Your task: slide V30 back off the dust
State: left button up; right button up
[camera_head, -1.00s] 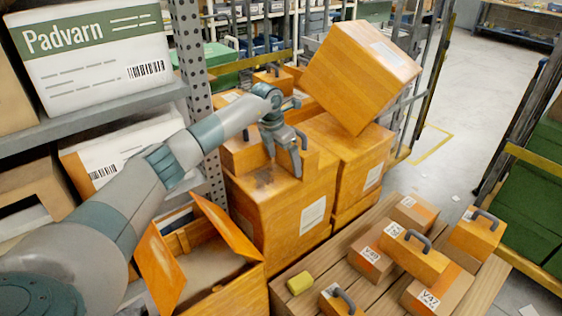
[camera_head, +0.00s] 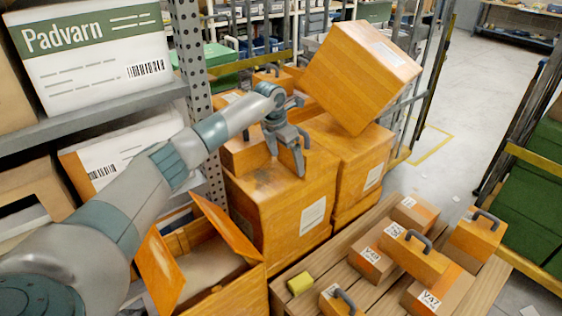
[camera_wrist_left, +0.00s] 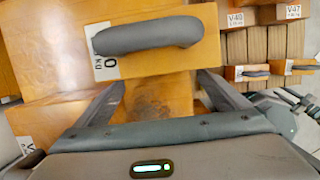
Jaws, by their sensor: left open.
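V30 seems to be the orange box (camera_head: 243,155) with a grey handle on top of the large orange crate (camera_head: 290,215). In the left wrist view the box (camera_wrist_left: 160,62) fills the upper middle; its label is partly hidden by the handle, with only a "0" readable. A dark dusty smudge (camera_head: 262,186) marks the crate top in front of it. My left gripper (camera_head: 290,160) is open, pointing down at the box's near side. In the wrist view its fingers (camera_wrist_left: 158,88) are apart, with nothing clearly between them. A grey jointed part (camera_wrist_left: 285,108) at the right may be my right gripper.
A tilted orange box (camera_head: 360,75) rests on the stack behind right. An open orange box (camera_head: 215,270) stands in front. A wooden pallet (camera_head: 380,215) at right holds several labelled boxes and a yellow block (camera_head: 300,283). Shelving (camera_head: 110,125) stands close at left.

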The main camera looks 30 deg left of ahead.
dwell(0.3)
pick_arm(q)
jog(key=shift+s+a+p, duration=0.3)
jog(key=shift+s+p, duration=0.05)
jog(key=shift+s, duration=0.35)
jog(key=shift+s+a+p, duration=0.25)
jog(key=shift+s+p, duration=0.05)
jog(key=shift+s, duration=0.35)
pick_arm(e)
jog(key=shift+r, duration=0.65)
pick_arm(q)
jog(key=shift+r, duration=0.1)
